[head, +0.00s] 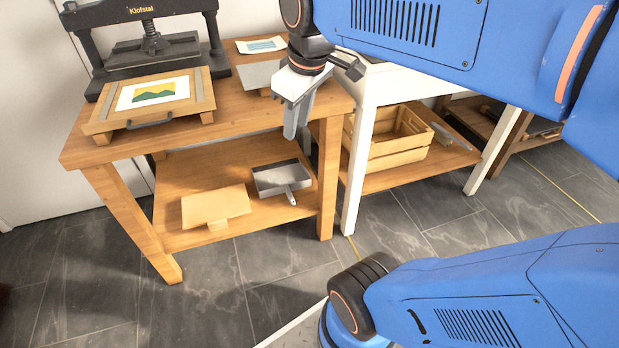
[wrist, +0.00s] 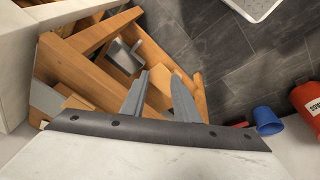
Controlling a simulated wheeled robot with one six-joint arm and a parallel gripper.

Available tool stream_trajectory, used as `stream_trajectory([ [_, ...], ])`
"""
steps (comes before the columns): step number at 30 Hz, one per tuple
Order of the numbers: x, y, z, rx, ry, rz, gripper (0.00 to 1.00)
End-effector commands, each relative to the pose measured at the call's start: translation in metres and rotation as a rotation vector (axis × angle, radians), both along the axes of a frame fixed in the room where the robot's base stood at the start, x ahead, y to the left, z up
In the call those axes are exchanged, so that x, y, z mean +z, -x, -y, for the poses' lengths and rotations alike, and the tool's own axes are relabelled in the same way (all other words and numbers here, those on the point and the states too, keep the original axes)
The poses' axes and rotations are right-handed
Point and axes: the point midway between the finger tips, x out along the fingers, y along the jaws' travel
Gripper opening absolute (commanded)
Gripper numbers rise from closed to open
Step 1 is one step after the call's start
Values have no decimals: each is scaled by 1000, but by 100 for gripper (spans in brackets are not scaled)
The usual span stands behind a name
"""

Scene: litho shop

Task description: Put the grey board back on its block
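A flat grey board (head: 258,74) is on the tabletop at the right of the press, partly hidden behind my gripper. A small wooden block (head: 265,92) shows at its front edge; whether the board rests on it or beside it I cannot tell. In the wrist view a grey plate (wrist: 45,97) shows at the left edge. My gripper (head: 297,122) points down over the table's right front, near the board and apart from it. In the wrist view its two fingers (wrist: 160,88) stand apart with nothing between them.
The bench (head: 100,155) holds a press (head: 155,45) and a framed print (head: 153,92). Its lower shelf has a tan board (head: 215,205) on a block and a grey tray with a handle (head: 283,178). A wooden crate (head: 395,140) stands right.

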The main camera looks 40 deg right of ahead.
Motion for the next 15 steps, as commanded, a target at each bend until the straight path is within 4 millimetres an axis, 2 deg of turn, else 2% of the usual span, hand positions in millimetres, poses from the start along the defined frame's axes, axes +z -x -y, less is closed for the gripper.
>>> stream_trajectory([
  [1,-13,16,-5,-42,-17,19,28],
  [6,-56,54,-18,-203,-85,75,28],
  [11,-83,75,-23,-302,-133,107,28],
  [15,-92,81,-25,-335,-150,119,28],
])
